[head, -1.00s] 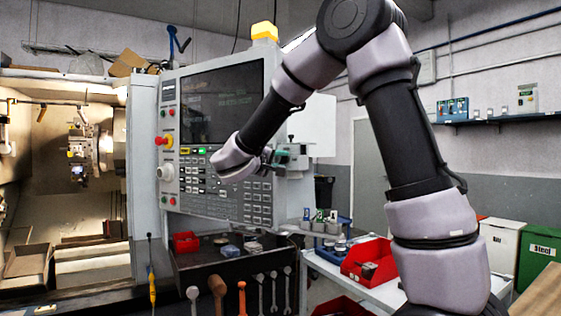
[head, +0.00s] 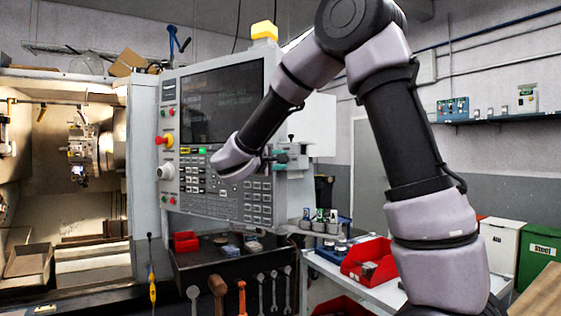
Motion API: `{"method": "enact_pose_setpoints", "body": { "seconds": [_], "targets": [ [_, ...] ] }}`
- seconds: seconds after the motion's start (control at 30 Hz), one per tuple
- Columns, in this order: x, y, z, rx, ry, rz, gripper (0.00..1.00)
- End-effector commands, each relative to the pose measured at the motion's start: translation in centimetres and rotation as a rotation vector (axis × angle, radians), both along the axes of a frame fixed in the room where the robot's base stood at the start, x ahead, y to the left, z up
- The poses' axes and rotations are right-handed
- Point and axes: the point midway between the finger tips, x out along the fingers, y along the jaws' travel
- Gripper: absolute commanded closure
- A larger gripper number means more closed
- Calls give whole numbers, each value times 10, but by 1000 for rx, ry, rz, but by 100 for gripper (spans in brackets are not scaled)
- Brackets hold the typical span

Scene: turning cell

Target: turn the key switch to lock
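The machine's control panel (head: 222,105) stands at the middle left, with a dark screen, rows of keys and several knobs and buttons. My arm reaches across it from the right, and its wrist covers part of the keys. My gripper (head: 284,157) is small and partly hidden beyond the wrist, close to the panel's right edge. I cannot tell whether its fingers are open or shut, or whether they touch anything. I cannot make out the key switch or its position for certain; it may be hidden by my gripper or wrist.
Below the panel, a dark tray (head: 188,262) holds a red bin (head: 185,242) and small parts, with tools hanging in front. A red crate (head: 368,262) stands on the cart at right. The lathe's open work area (head: 50,190) is at left.

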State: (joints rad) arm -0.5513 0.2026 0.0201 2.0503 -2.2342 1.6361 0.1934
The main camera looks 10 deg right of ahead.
Motion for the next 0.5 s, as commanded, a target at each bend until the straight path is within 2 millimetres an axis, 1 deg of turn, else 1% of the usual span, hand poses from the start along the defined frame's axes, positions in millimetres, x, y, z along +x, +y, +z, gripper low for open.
{"method": "enact_pose_setpoints", "body": {
  "seconds": [0.2,0.23,0.5],
  "targets": [
    [0,1,-1,-1,2,2,100],
    [0,1,-1,-1,2,2,51],
    [0,0,0,-1,1,1,50]
  ]
}}
